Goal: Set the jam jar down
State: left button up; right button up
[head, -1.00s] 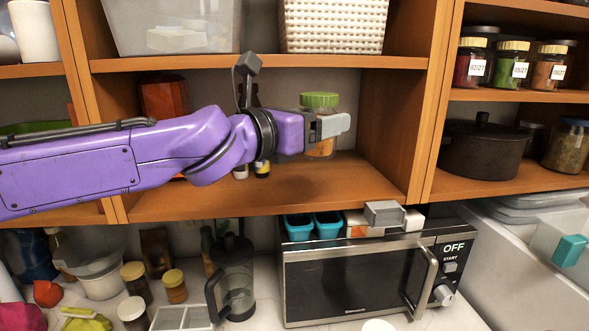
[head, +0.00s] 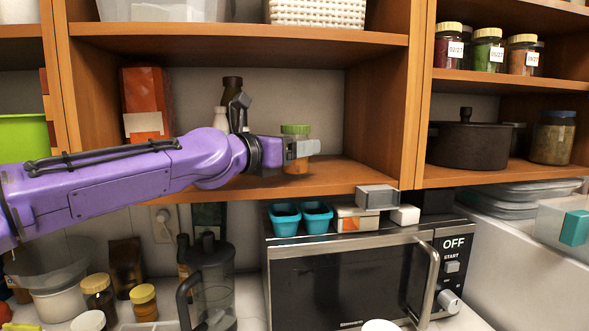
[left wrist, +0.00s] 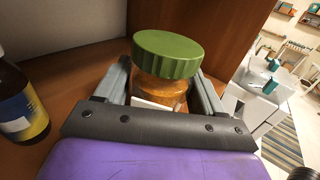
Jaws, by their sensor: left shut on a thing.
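The jam jar (head: 296,165), with a green lid and orange-brown contents, is upright over the lower shelf board (head: 330,177) of the middle cabinet. My left gripper (head: 303,149) is shut on it. In the left wrist view the jar's green lid (left wrist: 168,54) rises between the two fingers (left wrist: 163,92), one on each side of the glass. The jar's base is at or very close to the board; I cannot tell whether it touches. My right gripper is not in view.
On the same shelf stand an orange-red bag (head: 146,100) and a dark-capped bottle (head: 232,92), left of the jar. A brown bottle (left wrist: 20,105) is at the left in the wrist view. The cabinet's side wall (head: 372,120) is to the right, with bare board before it.

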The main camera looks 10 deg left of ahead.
pick_arm(q)
jog(key=shift+w+f, duration=0.1)
jog(key=shift+f, duration=0.4)
jog(key=o, duration=1.4)
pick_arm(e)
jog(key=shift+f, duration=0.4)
pick_arm(q)
jog(key=shift+o, duration=0.2)
